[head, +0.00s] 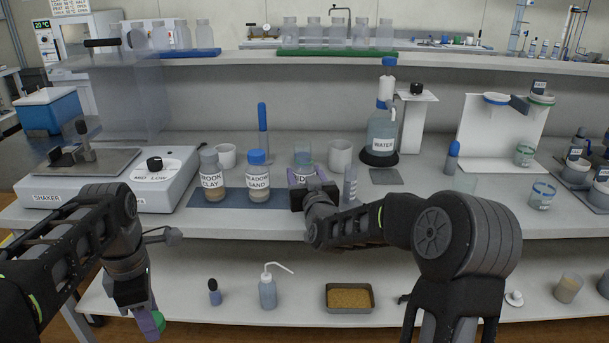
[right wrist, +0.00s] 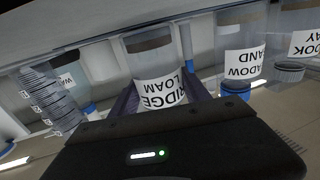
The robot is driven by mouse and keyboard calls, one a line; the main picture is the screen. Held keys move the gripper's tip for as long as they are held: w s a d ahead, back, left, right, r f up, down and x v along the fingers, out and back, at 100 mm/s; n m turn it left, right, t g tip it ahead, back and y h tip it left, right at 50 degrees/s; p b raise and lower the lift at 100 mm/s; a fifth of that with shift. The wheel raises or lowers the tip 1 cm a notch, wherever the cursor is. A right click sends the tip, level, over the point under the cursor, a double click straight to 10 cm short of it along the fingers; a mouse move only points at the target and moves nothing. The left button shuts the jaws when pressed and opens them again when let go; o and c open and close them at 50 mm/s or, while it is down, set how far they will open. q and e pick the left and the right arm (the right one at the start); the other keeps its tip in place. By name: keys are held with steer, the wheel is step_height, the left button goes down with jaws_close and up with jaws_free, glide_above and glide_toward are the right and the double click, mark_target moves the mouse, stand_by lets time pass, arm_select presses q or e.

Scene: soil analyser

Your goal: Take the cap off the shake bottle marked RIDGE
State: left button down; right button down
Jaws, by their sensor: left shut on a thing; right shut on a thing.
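The RIDGE LOAM bottle (right wrist: 160,88) is clear with a white label and soil inside. It sits between the purple fingers of my right gripper (right wrist: 158,98), which is shut on it. In the head view my right gripper (head: 314,182) hides most of the bottle, and only part of its label (head: 306,173) shows. The bottle's top is hidden by the gripper body in the right wrist view. My left gripper (head: 148,322) is low at the left, in front of the bench, shut on a small green round thing (head: 158,321) that looks like a cap.
The BROOK CLAY bottle (head: 211,178) with a grey cap and the MEADOW SAND bottle (head: 258,181) with a blue cap stand left of my right gripper on a blue mat (head: 230,200). A shaker (head: 165,178) is at the left. A WATER bottle (head: 381,135) stands behind right.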

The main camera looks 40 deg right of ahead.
steer(key=shift+f, duration=0.1)
steer(key=c, duration=0.5)
jaws_free()
steer(key=shift+r, duration=0.2)
steer(key=b+v, duration=0.1)
steer(key=v, duration=1.1)
steer(key=shift+f, duration=0.1)
